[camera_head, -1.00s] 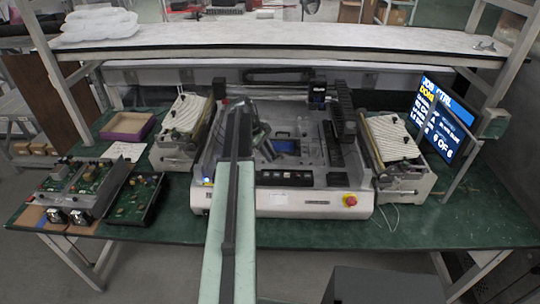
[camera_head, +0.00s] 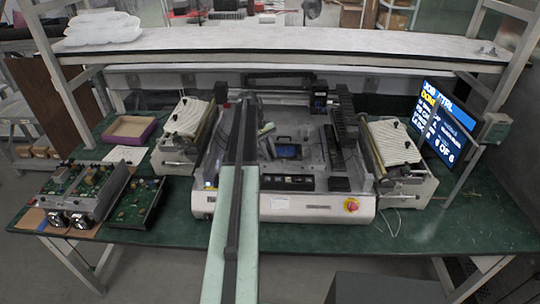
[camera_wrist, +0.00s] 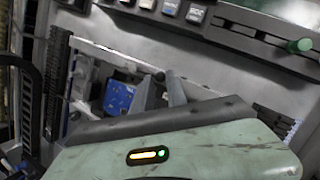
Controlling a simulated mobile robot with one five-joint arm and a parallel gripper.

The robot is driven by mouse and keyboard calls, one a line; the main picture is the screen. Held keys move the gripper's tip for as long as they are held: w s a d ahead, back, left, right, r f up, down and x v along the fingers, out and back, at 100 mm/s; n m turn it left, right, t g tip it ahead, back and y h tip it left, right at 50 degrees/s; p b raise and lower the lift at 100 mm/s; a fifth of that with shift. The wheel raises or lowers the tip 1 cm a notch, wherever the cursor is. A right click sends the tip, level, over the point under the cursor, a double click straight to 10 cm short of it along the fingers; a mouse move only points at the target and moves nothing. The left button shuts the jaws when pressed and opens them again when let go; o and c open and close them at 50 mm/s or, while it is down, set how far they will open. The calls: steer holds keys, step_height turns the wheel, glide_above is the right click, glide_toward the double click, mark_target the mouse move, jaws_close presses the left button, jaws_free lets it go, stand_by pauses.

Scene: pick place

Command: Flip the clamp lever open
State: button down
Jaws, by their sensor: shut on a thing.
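The machine (camera_head: 295,208) stands in the middle of the green table, with a blue circuit board (camera_head: 288,151) in its open bay. The board also shows in the wrist view (camera_wrist: 118,97). My gripper (camera_head: 266,130) is inside the bay, left of and behind the board in the head view. In the wrist view, its grey fingers (camera_wrist: 162,92) reach past my green wrist housing, just right of the board. They are shut on a small part, apparently the clamp lever. Its shape and angle are mostly hidden by the fingers and housing.
Feeder units (camera_head: 187,120) and (camera_head: 399,140) flank the machine. A red stop button (camera_head: 352,204) is on its front. Opened electronics (camera_head: 85,190) and a purple-sided box (camera_head: 130,130) are at left. A monitor (camera_head: 446,122) stands at right. A shelf (camera_head: 290,38) spans above.

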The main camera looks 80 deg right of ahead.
steer(key=shift+f, duration=0.1)
stand_by(0.3)
steer(key=c, duration=1.4)
jaws_free()
steer(key=shift+o, duration=0.2)
steer(key=shift+f, duration=0.1)
steer(key=shift+d, duration=0.1)
steer(key=p+v, duration=0.7)
steer(key=shift+r, duration=0.45)
